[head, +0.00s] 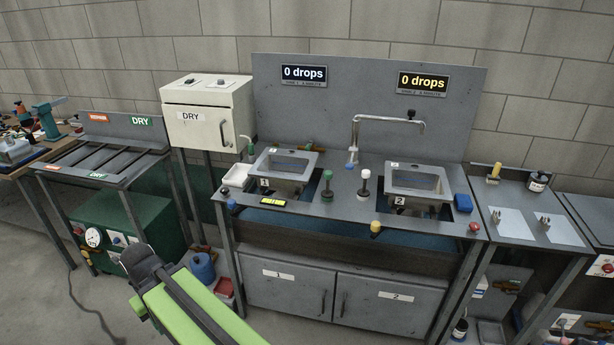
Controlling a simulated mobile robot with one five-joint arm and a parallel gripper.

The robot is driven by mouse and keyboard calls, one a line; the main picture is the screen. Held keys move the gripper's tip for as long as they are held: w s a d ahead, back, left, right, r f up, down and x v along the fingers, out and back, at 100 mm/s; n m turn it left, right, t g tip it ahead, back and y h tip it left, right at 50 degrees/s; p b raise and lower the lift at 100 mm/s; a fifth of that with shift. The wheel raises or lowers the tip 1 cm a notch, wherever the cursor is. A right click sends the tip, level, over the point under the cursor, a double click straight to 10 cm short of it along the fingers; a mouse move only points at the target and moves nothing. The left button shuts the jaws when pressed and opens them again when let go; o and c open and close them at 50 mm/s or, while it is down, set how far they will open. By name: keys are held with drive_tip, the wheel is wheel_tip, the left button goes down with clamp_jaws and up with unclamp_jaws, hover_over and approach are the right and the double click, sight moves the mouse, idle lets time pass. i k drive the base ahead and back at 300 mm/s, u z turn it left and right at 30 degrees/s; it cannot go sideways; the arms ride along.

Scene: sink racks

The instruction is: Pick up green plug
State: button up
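The green plug (327,176) stands upright on the grey sink counter (345,213), between the two sinks. It has a green top, a light stem and a dark base. My green arm comes in from the bottom edge, left of the sink unit and well apart from the plug. I cannot make out any gripper fingers in this view.
Sink 1 (265,185) is left of the plug and sink 2 (387,192) is right. A tap (354,140) rises behind. A yellow knob (376,226) is on the front edge. Cabinets 1 and 2 are below. A drying rack (110,150) and DRY box (200,92) stand left.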

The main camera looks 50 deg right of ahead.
sight(326, 193)
drive_tip(key=z, duration=0.25)
drive_tip(key=i, duration=0.9)
drive_tip(key=z, duration=0.45)
drive_tip(key=k, duration=0.85)
drive_tip(key=z, duration=0.2)
drive_tip(key=i, duration=0.85)
drive_tip(key=u, duration=0.1)
